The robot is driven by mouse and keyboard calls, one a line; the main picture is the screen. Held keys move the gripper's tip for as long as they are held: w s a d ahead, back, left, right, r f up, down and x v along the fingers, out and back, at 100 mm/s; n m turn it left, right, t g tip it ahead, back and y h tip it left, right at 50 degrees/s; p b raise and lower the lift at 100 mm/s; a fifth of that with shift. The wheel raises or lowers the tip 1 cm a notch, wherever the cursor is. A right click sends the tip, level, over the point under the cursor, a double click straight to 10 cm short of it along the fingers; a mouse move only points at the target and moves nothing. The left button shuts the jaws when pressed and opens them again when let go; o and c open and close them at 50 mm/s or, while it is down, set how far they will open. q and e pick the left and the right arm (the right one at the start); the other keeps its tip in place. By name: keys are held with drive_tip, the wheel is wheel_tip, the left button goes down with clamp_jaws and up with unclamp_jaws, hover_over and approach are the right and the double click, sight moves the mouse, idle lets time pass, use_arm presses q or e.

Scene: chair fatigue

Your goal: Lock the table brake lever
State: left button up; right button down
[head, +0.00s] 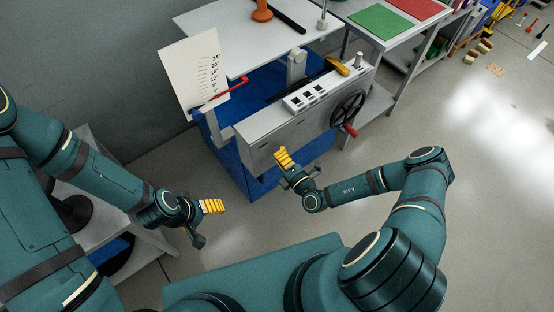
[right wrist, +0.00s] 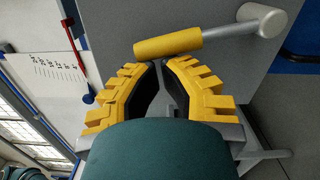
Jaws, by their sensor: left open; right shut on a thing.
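The table brake lever (right wrist: 168,44) has a yellow grip on a grey rod running to a pale round hub (right wrist: 271,21) on a grey panel. My right gripper (right wrist: 162,64) has its yellow fingertips close together at the lever's grip and is shut on it; how deep the grip sits between the fingers is unclear. In the head view, my right gripper (head: 279,152) is at the front of the grey machine (head: 262,150), and I cannot separate the lever from the yellow fingers there. My left gripper (head: 224,206) is open and empty, apart from the machine.
A white scale board (head: 194,65) with a red pointer (head: 227,92) stands at the machine's left. A black handwheel (head: 348,110) with a red knob is on its right. A grey table (head: 140,245) is at lower left. The floor at right (head: 480,200) is clear.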

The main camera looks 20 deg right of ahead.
drive_tip(key=m, duration=0.1)
drive_tip(key=d+m, duration=0.1)
drive_tip(key=d+r, duration=0.1)
drive_tip(key=shift+w+d+m, duration=0.2)
drive_tip(key=shift+w+m, duration=0.2)
drive_tip(key=d+m, duration=0.1)
drive_tip(key=m, duration=0.1)
drive_tip(key=w+d+m, duration=0.1)
drive_tip(key=shift+d+r+m, duration=0.1)
drive_tip(key=shift+d+m, duration=0.3)
use_arm(q)
drive_tip(key=shift+f, duration=0.1)
use_arm(e)
drive_tip(key=shift+w+d, duration=0.25)
drive_tip(key=shift+d, duration=0.3)
drive_tip(key=shift+d, duration=0.1)
